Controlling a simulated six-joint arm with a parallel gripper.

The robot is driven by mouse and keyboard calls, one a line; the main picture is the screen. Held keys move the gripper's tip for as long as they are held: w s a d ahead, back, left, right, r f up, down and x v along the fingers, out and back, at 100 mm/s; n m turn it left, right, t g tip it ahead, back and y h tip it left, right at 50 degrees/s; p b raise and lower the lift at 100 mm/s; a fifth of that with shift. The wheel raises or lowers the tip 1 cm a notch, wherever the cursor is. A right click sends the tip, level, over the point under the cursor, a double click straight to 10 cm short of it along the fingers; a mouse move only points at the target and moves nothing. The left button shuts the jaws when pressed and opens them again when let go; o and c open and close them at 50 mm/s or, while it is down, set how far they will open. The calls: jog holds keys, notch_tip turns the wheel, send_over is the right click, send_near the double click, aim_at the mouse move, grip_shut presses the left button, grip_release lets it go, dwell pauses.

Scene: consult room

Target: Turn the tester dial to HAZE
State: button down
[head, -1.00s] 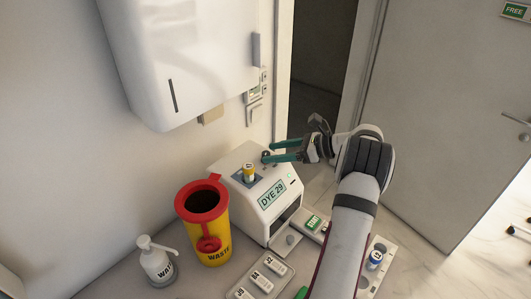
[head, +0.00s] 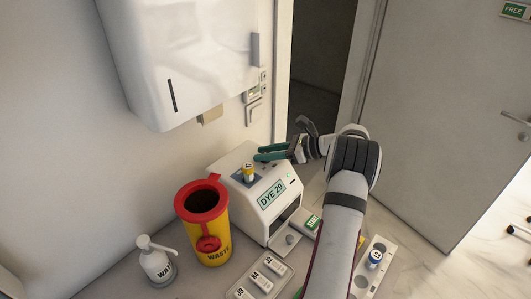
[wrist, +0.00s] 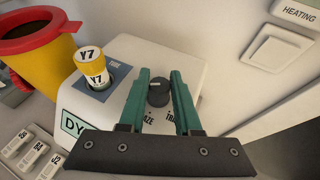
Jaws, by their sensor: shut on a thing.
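The white tester (head: 228,165) stands on the counter, its front display reading "DYE 29". Its black dial (wrist: 158,92) shows in the wrist view between the two green fingers of my gripper (wrist: 160,82). My gripper (head: 257,153) is shut on the dial, one finger on each side. In the head view the fingers hide most of the dial. Printed labels show below it, one ending in "AZE" and another starting "TR", both partly covered. I cannot tell clearly which label the dial points to.
A yellow-capped vial Y7 (wrist: 92,68) stands in the tester's top well, left of my fingers. A yellow waste bin (head: 213,239) with a red rim and a white pump bottle (head: 157,264) stand left. A wall switch (wrist: 275,48) is on the right.

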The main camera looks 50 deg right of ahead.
jog(key=shift+n+g+y, duration=0.8)
jog(key=shift+n+y, duration=0.8)
jog(key=shift+y, duration=0.1)
jog(key=c, duration=0.6)
grip_release()
jog(key=v, duration=0.6)
jog(key=shift+s+d+r, duration=0.15)
jog(key=shift+s, duration=0.05)
jog(key=shift+s+d+r, duration=0.2)
jog(key=shift+s+d, duration=0.05)
jog(key=shift+s, duration=0.1)
